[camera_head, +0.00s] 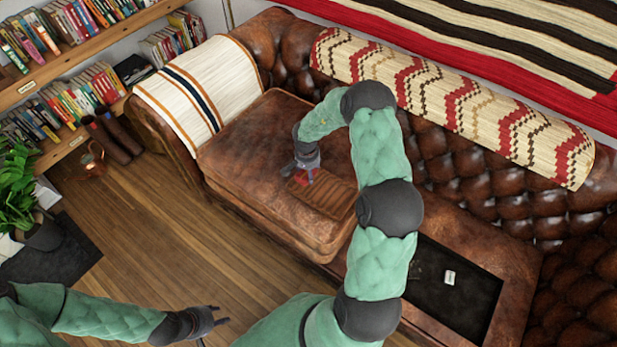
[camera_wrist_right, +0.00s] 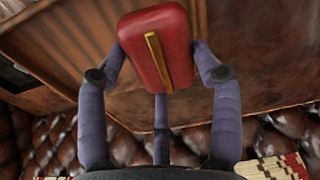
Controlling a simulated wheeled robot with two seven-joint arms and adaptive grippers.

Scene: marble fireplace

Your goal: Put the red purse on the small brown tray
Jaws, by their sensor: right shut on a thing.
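The red purse (camera_wrist_right: 170,55) is a small red box shape with a gold strip, and the fingers of my right gripper (camera_wrist_right: 158,60) are shut around it. In the head view, my right gripper (camera_head: 306,171) is over the sofa seat with the purse (camera_head: 301,180) at its fingertips. The small brown tray (camera_head: 325,200) lies on the seat cushion just below and beside the purse. The tray's brown slatted surface (camera_wrist_right: 75,45) also shows behind the purse in the wrist view. I cannot tell whether the purse touches the tray. My left gripper (camera_head: 211,326) is empty, with its fingers apart, over the floor.
The brown leather sofa (camera_head: 240,150) has a striped throw (camera_head: 200,85) and a patterned throw (camera_head: 440,95). A black tray (camera_head: 455,300) with a small white item (camera_head: 449,277) lies to the right. Bookshelves (camera_head: 70,55) and a plant (camera_head: 18,190) are at left.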

